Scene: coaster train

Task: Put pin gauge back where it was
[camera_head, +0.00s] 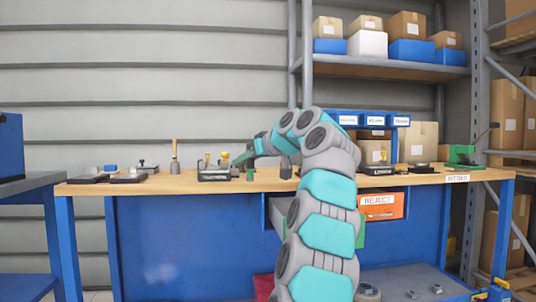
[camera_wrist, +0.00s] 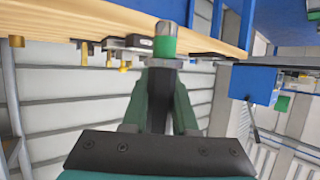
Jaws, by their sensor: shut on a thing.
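The pin gauge (camera_wrist: 165,46) shows in the wrist view as a short rod with a dark body, a green band and a grey end. My gripper (camera_wrist: 162,66) is shut on its dark part, and the green and grey end sticks out past the fingertips toward the bench. In the head view my gripper (camera_head: 245,160) is low over the middle of the wooden bench top (camera_head: 290,183), just right of a dark labelled holder (camera_head: 214,175) with yellow-topped pieces. I cannot tell whether the gauge touches the bench.
Dark flat plates (camera_head: 88,178) and a small grey block (camera_head: 148,167) lie at the left of the bench. A wooden-handled tool (camera_head: 175,158) stands behind. An orange reject bin (camera_head: 382,205) hangs below.

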